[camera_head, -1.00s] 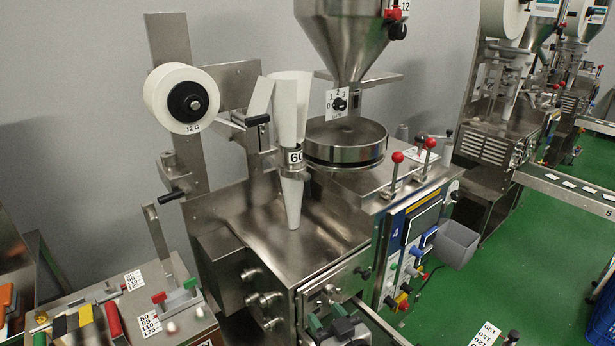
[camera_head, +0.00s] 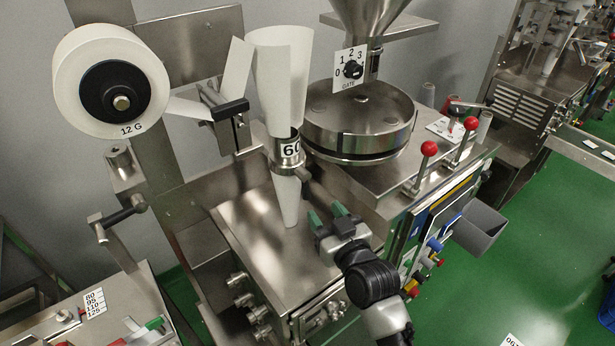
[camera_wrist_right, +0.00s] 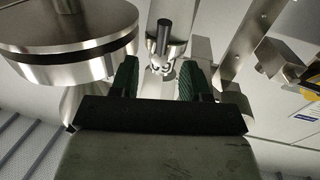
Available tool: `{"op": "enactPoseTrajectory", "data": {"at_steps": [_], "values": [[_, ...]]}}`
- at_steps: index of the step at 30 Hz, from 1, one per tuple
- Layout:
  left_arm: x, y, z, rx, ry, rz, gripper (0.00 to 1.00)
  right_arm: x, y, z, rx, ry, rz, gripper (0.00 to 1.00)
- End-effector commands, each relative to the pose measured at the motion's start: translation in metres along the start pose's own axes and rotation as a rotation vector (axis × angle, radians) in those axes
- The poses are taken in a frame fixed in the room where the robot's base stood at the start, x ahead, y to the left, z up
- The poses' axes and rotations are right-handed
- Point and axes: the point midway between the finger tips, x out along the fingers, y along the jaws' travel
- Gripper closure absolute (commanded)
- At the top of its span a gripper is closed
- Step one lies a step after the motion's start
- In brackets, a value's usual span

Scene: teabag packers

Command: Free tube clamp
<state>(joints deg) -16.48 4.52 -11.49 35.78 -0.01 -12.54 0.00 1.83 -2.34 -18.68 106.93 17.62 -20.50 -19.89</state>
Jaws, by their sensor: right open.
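The tube clamp is a metal collar (camera_head: 287,153) labelled 60, around the white paper-wrapped forming tube (camera_head: 280,85). A short lever (camera_head: 318,194) sticks out from the collar toward the front right. My right gripper (camera_head: 327,213) is open, with its green fingertips close to the lever's end. I cannot tell whether they touch it. In the right wrist view the collar (camera_wrist_right: 160,66) and its dark-ended lever (camera_wrist_right: 164,38) show between the two open fingers (camera_wrist_right: 159,78). My left gripper is not in view.
A paper roll (camera_head: 110,85) hangs at the left. A round metal drum (camera_head: 360,120) stands right of the tube, under a hopper with a gate dial (camera_head: 353,69). Two red-knobbed levers (camera_head: 429,149) stand at the right. The metal table top (camera_head: 255,215) below the tube is bare.

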Motion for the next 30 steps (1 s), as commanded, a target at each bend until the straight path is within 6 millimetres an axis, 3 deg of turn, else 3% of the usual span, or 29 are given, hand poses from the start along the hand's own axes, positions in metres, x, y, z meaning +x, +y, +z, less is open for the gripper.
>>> {"op": "enactPoseTrajectory", "data": {"at_steps": [8,11,15,20,28,30], "values": [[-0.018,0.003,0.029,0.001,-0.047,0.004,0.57,0.053,0.000,-0.004,0.000,0.000,-0.001,0.54],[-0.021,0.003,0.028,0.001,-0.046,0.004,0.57,0.069,0.000,-0.004,0.000,0.001,-0.001,0.54],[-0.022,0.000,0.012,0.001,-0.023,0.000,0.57,0.084,-0.001,-0.002,0.000,0.001,-0.001,0.54],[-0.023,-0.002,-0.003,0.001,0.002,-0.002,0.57,0.092,-0.001,-0.001,-0.001,0.000,-0.001,0.54],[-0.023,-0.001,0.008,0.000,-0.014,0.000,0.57,0.093,0.000,-0.001,0.000,0.001,-0.001,0.54],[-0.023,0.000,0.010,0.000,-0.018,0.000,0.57,0.093,0.000,-0.001,0.000,0.001,-0.001,0.61]]}}
